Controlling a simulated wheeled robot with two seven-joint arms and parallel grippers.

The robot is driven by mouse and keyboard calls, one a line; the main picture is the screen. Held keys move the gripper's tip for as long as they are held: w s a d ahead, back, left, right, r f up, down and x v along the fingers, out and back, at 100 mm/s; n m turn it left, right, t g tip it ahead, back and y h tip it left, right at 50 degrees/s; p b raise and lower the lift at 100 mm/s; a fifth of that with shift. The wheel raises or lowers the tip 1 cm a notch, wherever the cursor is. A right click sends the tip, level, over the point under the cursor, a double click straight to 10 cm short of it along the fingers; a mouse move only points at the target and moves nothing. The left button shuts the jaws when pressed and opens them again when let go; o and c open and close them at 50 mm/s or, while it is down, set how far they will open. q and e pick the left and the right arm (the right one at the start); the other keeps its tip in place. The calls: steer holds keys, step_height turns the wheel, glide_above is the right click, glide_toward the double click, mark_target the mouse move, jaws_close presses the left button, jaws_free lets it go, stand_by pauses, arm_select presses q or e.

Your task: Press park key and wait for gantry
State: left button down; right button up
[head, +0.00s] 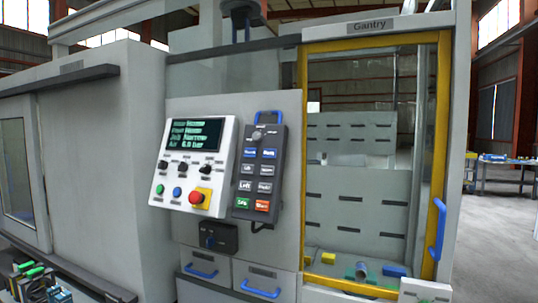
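A dark handheld pendant (258,172) with a blue top hangs on the machine front beside the control panel. It carries rows of blue and pale keys, with a green key (243,203) and an orange key (262,206) at the bottom. The labels are too small to tell which is the park key. A yellow-framed door (440,130) marked "Gantry" stands to the right. Through its window I see grey slotted panels and a small grey cylinder (361,271) low down; I cannot clearly make out the gantry. Neither gripper is in view.
The control panel (193,165) has a lit screen with green text, knobs and a red stop button on yellow (200,197). Blue-handled drawers (262,280) sit below. Small green-topped items (33,272) lie at the lower left. Open floor lies at the right.

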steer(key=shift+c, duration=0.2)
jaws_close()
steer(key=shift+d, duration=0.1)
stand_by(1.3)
